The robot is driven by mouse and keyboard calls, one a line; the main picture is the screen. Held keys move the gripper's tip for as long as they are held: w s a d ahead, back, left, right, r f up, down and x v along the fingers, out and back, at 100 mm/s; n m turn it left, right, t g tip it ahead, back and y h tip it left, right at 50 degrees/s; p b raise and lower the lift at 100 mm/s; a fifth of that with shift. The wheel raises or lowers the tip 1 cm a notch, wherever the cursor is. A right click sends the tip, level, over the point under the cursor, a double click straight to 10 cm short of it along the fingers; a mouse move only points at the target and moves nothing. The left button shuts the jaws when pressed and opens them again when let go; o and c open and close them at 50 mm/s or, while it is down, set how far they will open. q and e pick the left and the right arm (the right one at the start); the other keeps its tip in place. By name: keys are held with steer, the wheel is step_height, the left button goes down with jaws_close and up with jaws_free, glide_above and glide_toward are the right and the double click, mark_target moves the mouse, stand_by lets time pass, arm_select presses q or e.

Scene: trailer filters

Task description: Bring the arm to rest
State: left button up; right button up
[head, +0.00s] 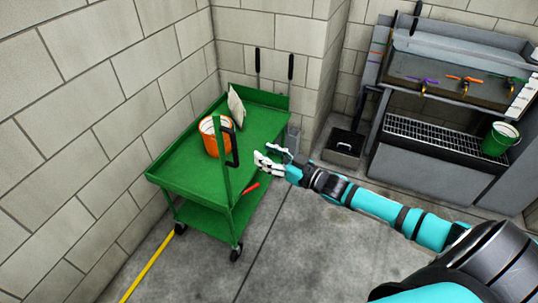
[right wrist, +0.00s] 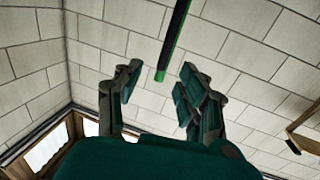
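My right arm (head: 385,207), teal with dark joints, reaches in from the lower right of the head view. My right gripper (head: 268,158) is at its end, in front of the right side of the green cart. In the right wrist view the two fingers of my right gripper (right wrist: 158,88) stand apart with nothing held between them. A dark bar with a green edge (right wrist: 173,45) shows beyond the fingertips. I cannot tell if it touches them. My left gripper is in neither view.
The green cart (head: 180,165) holds an orange bucket (head: 212,140) and a pale flat panel (head: 236,105). A red-handled item (head: 250,188) is beside my gripper. A grey workbench (head: 430,165) with a green bucket (head: 498,139) stands right. Grey floor (head: 300,250) lies open in front.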

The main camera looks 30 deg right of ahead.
steer(key=shift+s+d, duration=0.1)
steer(key=shift+s, duration=0.1)
stand_by(0.4)
steer(key=s+d+f+m+g+h, duration=0.1)
steer(key=s+d+f+h, duration=0.15)
steer(key=f, duration=0.75)
steer(key=s+d+f+m+g+h, duration=0.1)
steer(key=s+d+f+g+h, duration=0.15)
steer(key=f, duration=0.65)
steer(key=s+f+m+g+h, duration=0.1)
steer(key=s+f+g, duration=0.1)
steer(key=s+f, duration=0.5)
steer(key=s+f+g+h, duration=0.1)
steer(key=s+f, duration=0.3)
steer(key=f, duration=0.5)
steer(key=s+a+f+g, duration=0.3)
steer(key=s+a+f, duration=0.1)
steer(key=s, duration=0.7)
steer(key=s+a+f+g, duration=0.3)
steer(key=s+f, duration=0.3)
steer(key=s, duration=0.4)
steer(key=s+a+f+g, duration=0.3)
steer(key=s+a+f, duration=0.2)
steer(key=s, duration=0.6)
steer(key=shift+s+f+n, duration=0.3)
steer(key=shift+s+f, duration=0.05)
steer(key=shift+f, duration=0.1)
